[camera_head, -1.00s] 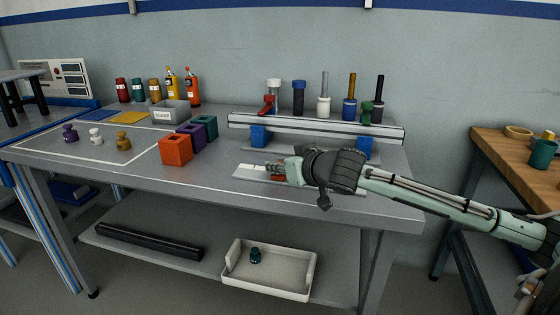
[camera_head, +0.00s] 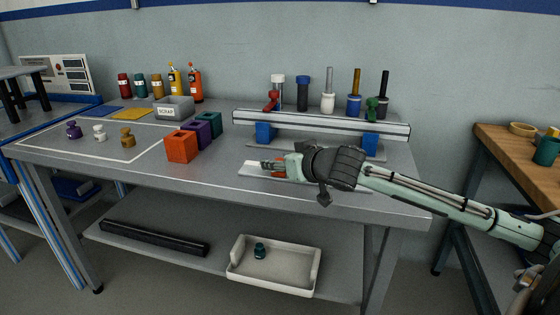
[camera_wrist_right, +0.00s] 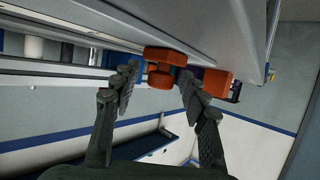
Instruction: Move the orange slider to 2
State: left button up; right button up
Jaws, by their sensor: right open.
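The orange slider (camera_wrist_right: 160,70) shows in the right wrist view as a rounded orange knob between the two fingertips. In the head view the slider (camera_head: 279,174) is mostly hidden by my right gripper. Its pale flat plate (camera_head: 250,172) lies near the table's front edge, with the gripper over it. My right gripper (camera_head: 264,166) is open, its fingers pointing left; it also shows in the right wrist view (camera_wrist_right: 160,84), a finger on each side of the knob. I cannot tell whether they touch it. The number marks are not readable. My left gripper is not in view.
An orange block (camera_head: 180,146), a purple block (camera_head: 201,134) and a teal block (camera_head: 208,122) stand left of the plate. A metal rail (camera_head: 320,125) on blue supports runs behind it. A grey scrap bin (camera_head: 173,108) stands farther back. Table in front is clear.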

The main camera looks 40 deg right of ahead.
jog(key=shift+s, duration=0.1)
jog(key=shift+v, duration=3.65)
